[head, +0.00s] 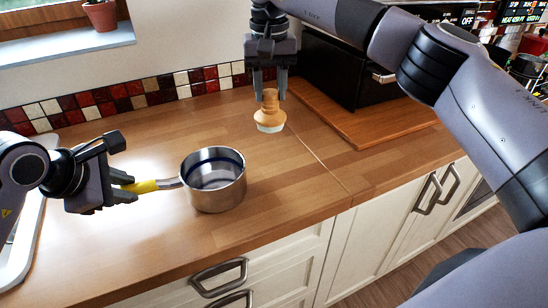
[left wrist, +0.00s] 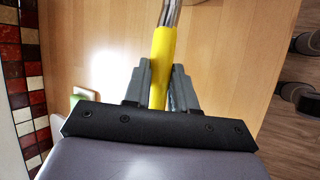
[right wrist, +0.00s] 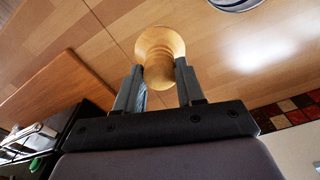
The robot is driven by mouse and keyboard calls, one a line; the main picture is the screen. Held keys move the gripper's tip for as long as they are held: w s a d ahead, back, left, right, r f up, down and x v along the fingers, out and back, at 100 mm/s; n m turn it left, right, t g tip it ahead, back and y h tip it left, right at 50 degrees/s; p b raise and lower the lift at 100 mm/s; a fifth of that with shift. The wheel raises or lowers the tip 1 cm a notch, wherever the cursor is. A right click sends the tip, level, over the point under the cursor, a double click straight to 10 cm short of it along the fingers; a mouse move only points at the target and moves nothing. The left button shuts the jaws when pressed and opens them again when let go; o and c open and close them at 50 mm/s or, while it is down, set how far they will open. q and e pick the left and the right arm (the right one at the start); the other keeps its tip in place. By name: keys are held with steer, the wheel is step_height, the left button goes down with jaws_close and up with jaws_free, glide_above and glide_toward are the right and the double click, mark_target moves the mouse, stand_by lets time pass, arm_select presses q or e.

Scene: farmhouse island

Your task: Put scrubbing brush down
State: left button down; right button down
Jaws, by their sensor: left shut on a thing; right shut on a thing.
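The scrubbing brush (head: 269,112) has a turned wooden handle and pale bristles pointing down. My right gripper (head: 268,92) is shut on its handle from above. In the head view the brush is upright over the counter; I cannot tell whether the bristles touch it. The wooden brush also fills the space between the fingers in the right wrist view (right wrist: 160,55). My left gripper (head: 130,188) is shut on the yellow handle (left wrist: 162,62) of a steel saucepan (head: 216,190). The saucepan is upright at the counter's middle, left of the brush.
The wooden counter (head: 120,245) is clear around the saucepan and brush. A wooden board (head: 385,130) with a black box (head: 335,70) stands at the back right. A tiled wall strip (head: 130,95) runs along the back. A white sink edge (head: 30,245) is at the left.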

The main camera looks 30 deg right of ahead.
mark_target(275, 127)
steer(key=shift+d, duration=0.45)
steer(key=shift+d+f+n, duration=0.2)
steer(key=shift+f+n, duration=0.1)
step_height(275, 127, down, 9)
steer(key=shift+w+f, duration=0.1)
steer(key=shift+f, duration=0.05)
steer(key=shift+f, duration=0.2)
steer(key=c, duration=0.7)
jaws_free()
steer(key=shift+r, duration=0.1)
